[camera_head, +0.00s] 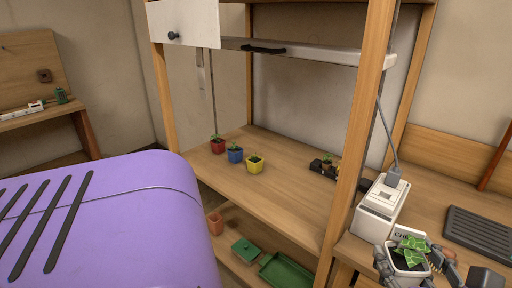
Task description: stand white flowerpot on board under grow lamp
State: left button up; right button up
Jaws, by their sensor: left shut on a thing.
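The white flowerpot (408,277) with a green leafy plant is at the bottom right. My left gripper (412,262) is shut on it, with grey fingers on either side of the pot. The pot is partly hidden by the fingers and the frame edge. A wooden board (290,190) forms the middle level of a shelf unit, left of the gripper. A pale bar (320,54) with a black handle-like part spans the unit above this board; I cannot tell if it is the grow lamp. My right gripper is not in view.
Red (217,146), blue (235,156) and yellow (255,166) pots stand on the board's left part. A wooden post (358,130) and white box (380,208) stand near the gripper. The board's front middle is clear.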

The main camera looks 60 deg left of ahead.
aim_at(274, 180)
jog(key=j+u, duration=0.15)
jog(key=u, duration=0.3)
jog(key=i+j+u, duration=0.1)
jog(key=u, duration=0.4)
jog(key=i+j, duration=0.25)
jog(key=i, duration=0.25)
jog(key=i+j, duration=0.25)
jog(key=i, duration=0.25)
